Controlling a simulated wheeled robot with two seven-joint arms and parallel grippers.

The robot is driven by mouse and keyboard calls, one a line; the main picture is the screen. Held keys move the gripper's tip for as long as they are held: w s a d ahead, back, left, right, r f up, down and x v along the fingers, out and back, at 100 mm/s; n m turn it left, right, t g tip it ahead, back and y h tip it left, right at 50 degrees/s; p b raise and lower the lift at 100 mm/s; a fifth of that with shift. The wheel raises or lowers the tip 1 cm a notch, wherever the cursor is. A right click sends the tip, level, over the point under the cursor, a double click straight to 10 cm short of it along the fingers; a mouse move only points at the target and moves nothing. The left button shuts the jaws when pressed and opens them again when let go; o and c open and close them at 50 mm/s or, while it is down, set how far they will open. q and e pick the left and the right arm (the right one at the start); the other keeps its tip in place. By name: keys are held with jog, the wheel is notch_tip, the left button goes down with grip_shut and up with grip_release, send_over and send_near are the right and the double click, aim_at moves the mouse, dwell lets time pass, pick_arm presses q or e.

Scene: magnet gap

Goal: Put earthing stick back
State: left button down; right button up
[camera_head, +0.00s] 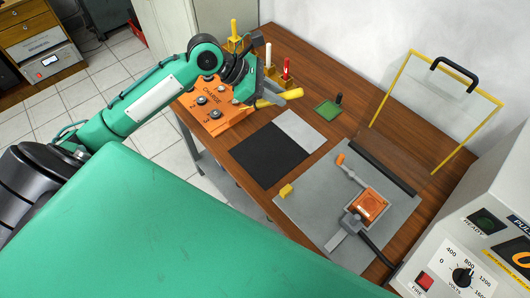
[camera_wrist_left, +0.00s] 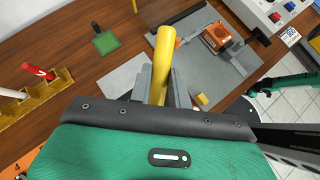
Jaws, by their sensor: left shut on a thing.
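My left gripper (camera_head: 277,97) is over the wooden bench, beside the orange panel marked CHARGE. It is shut on a yellow stick, which I take to be the earthing stick (camera_head: 267,101). In the left wrist view the yellow stick (camera_wrist_left: 164,58) stands out between the grey fingers (camera_wrist_left: 160,85). Its lower part is hidden by the gripper body. My right gripper cannot be made out in either view.
A yellow rack (camera_wrist_left: 38,108) holds red and white sticks. A green pad (camera_head: 327,111) with a dark post, a black mat (camera_head: 268,155) and a grey plate (camera_head: 315,215) with an orange block lie on the bench. A yellow-framed clear shield (camera_head: 440,95) and a control box (camera_head: 475,255) stand at right.

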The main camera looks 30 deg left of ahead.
pick_arm(q)
jog(key=shift+a+f, duration=0.2)
jog(key=shift+f, duration=0.35)
notch_tip(320, 180, down, 19)
jog(key=shift+w+f+p, duration=0.1)
jog(key=shift+f+p, duration=0.05)
jog(key=shift+p, duration=0.2)
jog(key=c, duration=1.3)
grip_release()
jog(key=shift+f, duration=0.15)
jog(key=b+v, duration=0.1)
jog(key=v, duration=1.1)
